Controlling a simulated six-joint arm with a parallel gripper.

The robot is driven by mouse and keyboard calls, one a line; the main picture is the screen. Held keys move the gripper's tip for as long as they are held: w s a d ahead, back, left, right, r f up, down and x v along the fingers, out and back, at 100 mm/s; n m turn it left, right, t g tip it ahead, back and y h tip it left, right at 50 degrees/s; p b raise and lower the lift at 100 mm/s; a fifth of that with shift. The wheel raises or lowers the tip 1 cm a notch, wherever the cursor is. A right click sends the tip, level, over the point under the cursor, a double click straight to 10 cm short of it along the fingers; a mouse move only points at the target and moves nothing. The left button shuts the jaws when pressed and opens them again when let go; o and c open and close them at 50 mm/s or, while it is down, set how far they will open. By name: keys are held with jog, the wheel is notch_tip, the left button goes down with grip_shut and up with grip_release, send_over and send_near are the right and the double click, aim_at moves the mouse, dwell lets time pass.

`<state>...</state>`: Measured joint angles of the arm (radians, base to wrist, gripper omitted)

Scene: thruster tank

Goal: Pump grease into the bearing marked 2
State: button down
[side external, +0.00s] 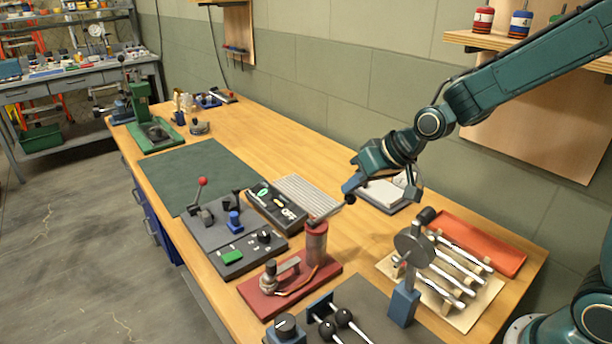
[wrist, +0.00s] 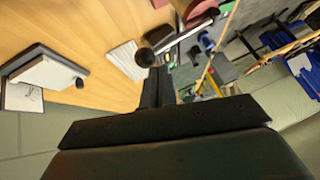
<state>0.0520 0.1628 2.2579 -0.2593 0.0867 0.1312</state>
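A red-based unit (side external: 325,277) stands on the wooden bench. It carries a red cylinder (side external: 317,246), a metal fitting with a dark top (side external: 270,275) and a copper-coloured line. A lever (side external: 331,213) runs from the cylinder's top to a black knob (side external: 350,198). My gripper (side external: 353,184) is at this knob. In the wrist view the knob (wrist: 145,57) is at the tips of my gripper (wrist: 157,77), whose fingers look together, with the knob ahead of rather than between them. I cannot tell whether they touch. I cannot read any number 2 or make out the bearing so marked.
A tool board (side external: 466,303) with metal rods and an orange tray (side external: 482,243) lie to the right. A grey disc on a blue stand (side external: 405,300) rises in front. Grey control panels (side external: 222,222) lie left of the unit. A green mat (side external: 195,170) is clear.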

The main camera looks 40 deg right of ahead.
jog(key=shift+a+r, duration=0.2)
jog(key=shift+r, duration=0.5)
jog(key=shift+a+r, duration=0.2)
jog(key=shift+r, duration=0.5)
jog(key=shift+r, duration=0.1)
jog(key=r, duration=0.2)
jog(key=a+r, duration=0.1)
jog(key=r, duration=0.1)
jog(key=shift+a+r, duration=0.1)
jog(key=shift+r, duration=0.2)
jog(key=shift+s, duration=0.1)
dwell(0.4)
jog(key=s+d+r+h, duration=0.1)
jog(key=s+d, duration=0.2)
jog(key=s, duration=0.9)
jog(key=s+d+r+g+h, duration=0.1)
jog(key=s+d, duration=0.2)
jog(key=s, duration=1)
jog(key=shift+s+d+n+g+h, duration=0.2)
jog(key=shift+n+g+h, duration=0.1)
jog(key=shift+n+h, duration=0.1)
